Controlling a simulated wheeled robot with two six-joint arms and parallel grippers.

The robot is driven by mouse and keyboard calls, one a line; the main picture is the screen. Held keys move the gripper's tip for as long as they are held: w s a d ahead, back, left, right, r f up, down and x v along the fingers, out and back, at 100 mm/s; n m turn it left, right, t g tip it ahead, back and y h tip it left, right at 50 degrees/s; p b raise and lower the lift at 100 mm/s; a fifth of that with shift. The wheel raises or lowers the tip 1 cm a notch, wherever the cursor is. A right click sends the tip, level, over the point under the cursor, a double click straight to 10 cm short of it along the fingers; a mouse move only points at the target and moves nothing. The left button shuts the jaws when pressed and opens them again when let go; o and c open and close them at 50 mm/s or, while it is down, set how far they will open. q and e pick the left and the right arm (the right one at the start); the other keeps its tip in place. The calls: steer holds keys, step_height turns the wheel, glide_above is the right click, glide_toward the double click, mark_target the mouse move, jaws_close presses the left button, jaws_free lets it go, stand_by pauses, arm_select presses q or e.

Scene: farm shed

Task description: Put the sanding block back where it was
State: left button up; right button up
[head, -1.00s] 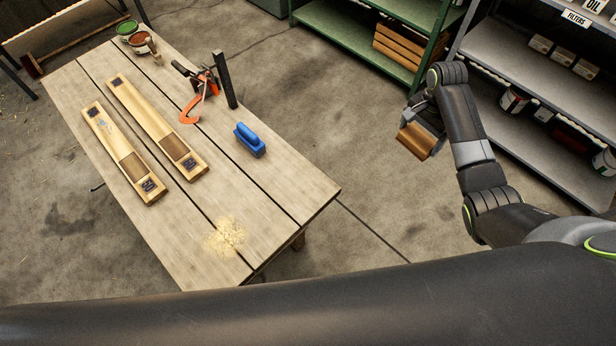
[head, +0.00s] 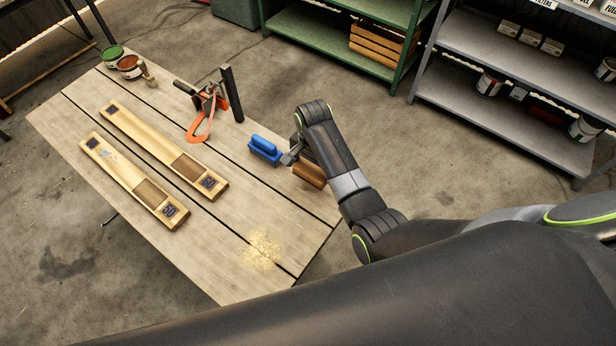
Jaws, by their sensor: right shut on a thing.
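A brown block (head: 309,175), which looks like the sanding block, is in my right gripper (head: 293,160). The gripper is shut on it over the right side of the workbench (head: 225,225), just right of a blue block with a raised handle (head: 264,150). My right arm hides part of the brown block, and I cannot tell whether it touches the bench top. Two long pale boards (head: 130,182) and (head: 160,145) lie on the bench, each with a brown patch and a dark marked label near its front end. My left gripper is not in view.
An orange clamp-like tool (head: 204,122) and a dark upright post (head: 232,93) stand behind the blue block. Green and brown-red cans (head: 129,67) stand at the far left corner. Sawdust (head: 262,248) lies near the front. Shelves (head: 515,95) stand at the right.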

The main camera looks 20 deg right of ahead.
mark_target(311, 176)
steer(key=shift+f, duration=0.75)
steer(key=f, duration=0.3)
steer(key=shift+a, duration=0.2)
steer(key=shift+f, duration=0.5)
steer(key=o, duration=0.7)
steer(key=shift+f, duration=0.1)
step_height(311, 176, up, 12)
steer(key=shift+r, duration=0.1)
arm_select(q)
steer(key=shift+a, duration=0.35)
